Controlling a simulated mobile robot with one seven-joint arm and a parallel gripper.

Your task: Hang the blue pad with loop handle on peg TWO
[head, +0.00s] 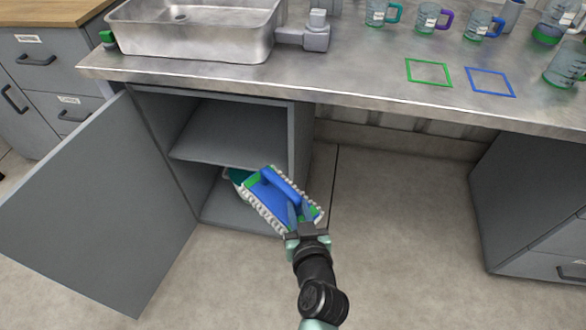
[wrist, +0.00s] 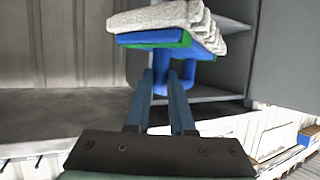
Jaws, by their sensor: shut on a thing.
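The blue pad (head: 268,200) has a blue loop handle, green parts and a pale ribbed fringe along its edges. It is in front of the open cabinet, tilted. My gripper (head: 299,208) is shut on its loop handle. In the wrist view, the pad (wrist: 160,39) is beyond the fingertips, its pale ribbed side outward, and the two fingers (wrist: 161,82) meet the blue handle. The exact grip spot is partly hidden by the fingers. No peg marked TWO is visible in either view.
The grey cabinet (head: 228,130) has a shelf, and its door (head: 100,205) stands open to the left. The metal counter (head: 350,75) above holds a sink (head: 195,35), several mugs and green and blue outlined squares. Floor right of the gripper is clear.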

